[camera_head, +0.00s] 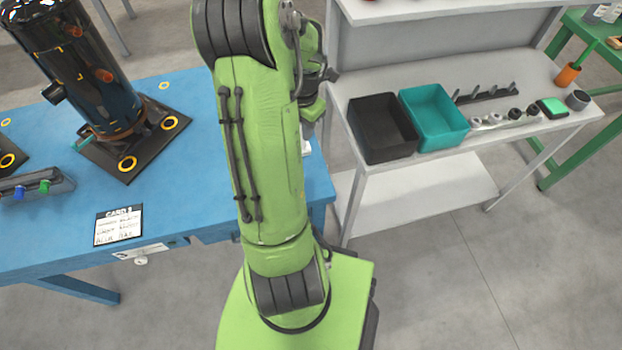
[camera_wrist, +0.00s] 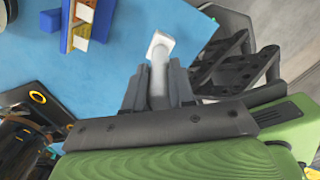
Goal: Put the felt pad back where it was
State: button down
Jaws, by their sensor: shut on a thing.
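In the wrist view, my gripper (camera_wrist: 158,85) is shut on a pale white piece (camera_wrist: 160,46). This piece has a narrow stem between the fingers and a wider, squarish end beyond the tips, above or at the blue table (camera_wrist: 225,22). I cannot tell whether it is the felt pad, as the fingers hide part of it. In the head view my arm hides the gripper. A small flat block with a green top (camera_head: 553,107) lies on the grey bench (camera_head: 480,155), right of the dark round parts.
In the head view, a black compressor (camera_head: 75,75) stands on the blue table (camera_head: 180,200), with a written card (camera_head: 118,226) near the front edge. A black bin (camera_head: 385,150) and a teal bin (camera_head: 455,140) stand on the bench. A blue holder (camera_wrist: 75,25) shows in the wrist view.

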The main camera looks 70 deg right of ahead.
notch_tip(320, 180, down, 10)
jog(key=s+a+b, duration=0.1)
jog(key=s+b, duration=0.1)
jog(key=b, duration=0.1)
jog(key=shift+s+r, duration=0.2)
jog(key=shift+s, duration=0.2)
jog(key=c, duration=0.9)
grip_release()
jog(key=shift+r, duration=0.1)
jog(key=shift+c, duration=0.2)
notch_tip(320, 180, up, 12)
jog(key=p, duration=0.3)
